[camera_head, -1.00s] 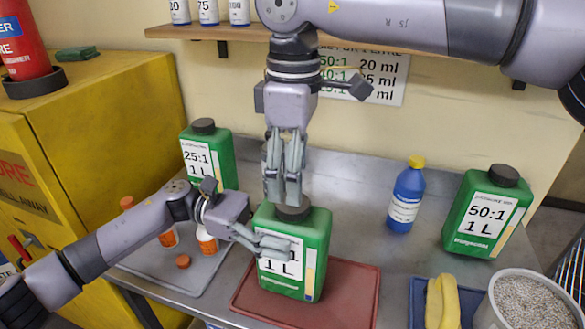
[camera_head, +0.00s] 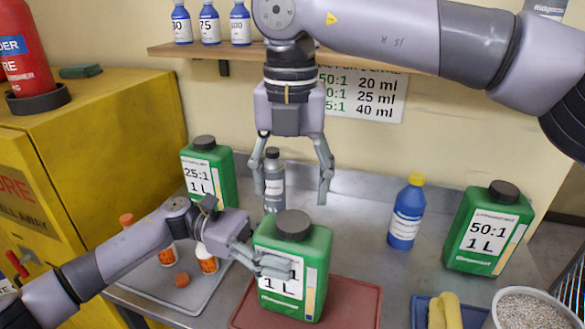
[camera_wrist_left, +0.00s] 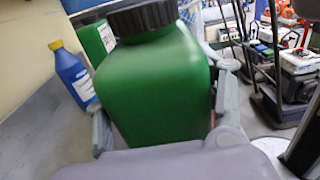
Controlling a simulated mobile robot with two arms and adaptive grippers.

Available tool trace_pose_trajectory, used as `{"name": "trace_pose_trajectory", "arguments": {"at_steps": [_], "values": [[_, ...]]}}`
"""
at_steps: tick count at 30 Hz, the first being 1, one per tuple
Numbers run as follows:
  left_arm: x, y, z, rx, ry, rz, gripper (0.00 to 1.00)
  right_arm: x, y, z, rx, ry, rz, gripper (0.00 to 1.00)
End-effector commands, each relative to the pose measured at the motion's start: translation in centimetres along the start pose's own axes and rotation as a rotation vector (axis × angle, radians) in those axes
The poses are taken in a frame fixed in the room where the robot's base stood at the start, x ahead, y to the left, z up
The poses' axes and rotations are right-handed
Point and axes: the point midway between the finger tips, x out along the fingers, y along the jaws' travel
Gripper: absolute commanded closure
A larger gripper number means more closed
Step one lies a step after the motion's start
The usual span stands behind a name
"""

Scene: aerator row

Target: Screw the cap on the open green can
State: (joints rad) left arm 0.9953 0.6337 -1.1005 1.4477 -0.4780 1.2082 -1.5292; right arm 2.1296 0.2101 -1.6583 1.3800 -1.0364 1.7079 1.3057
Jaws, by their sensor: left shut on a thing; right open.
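A green can (camera_head: 318,248) stands upright on the red tray at the front middle, its label partly hidden by my left gripper. A black cap (camera_head: 293,224) sits on top of its neck; how tight it is cannot be told. My left gripper (camera_head: 272,266) is shut on the can's body. In the left wrist view, the fingers are on both sides of the green can (camera_wrist_left: 160,85), with the black cap (camera_wrist_left: 142,17) cut off at the top edge. My right gripper (camera_head: 293,194) is open and empty above the cap, fingers pointing down, apart from it.
The red tray (camera_head: 352,300) lies under the can. Behind stands a grey bottle (camera_head: 273,183). Capped green cans stand left (camera_head: 222,172) and right (camera_head: 488,230), with a blue bottle (camera_head: 406,215) between. Orange-capped bottles share a grey tray (camera_head: 150,287). A grain bucket (camera_head: 528,312) is front right.

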Motion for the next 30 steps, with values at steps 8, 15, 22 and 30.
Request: {"name": "trace_pose_trajectory", "arguments": {"at_steps": [8,15,22,30], "values": [[0.1,0.0,-0.1,-0.002,0.000,-0.001,1.00,-0.5,0.0,0.0,-0.536,-0.001,0.000,0.36],[0.1,0.0,-0.1,-0.002,0.000,-0.001,1.00,-0.9,0.0,0.0,-0.998,-0.001,0.001,0.36],[0.0,0.0,-0.1,-0.002,0.000,-0.001,1.00,-1.3,-0.1,0.1,-1.420,-0.004,0.000,0.36],[0.0,0.0,-0.1,-0.002,0.000,-0.001,1.00,-1.6,-0.1,0.1,-1.723,-0.004,0.000,0.36]]}}
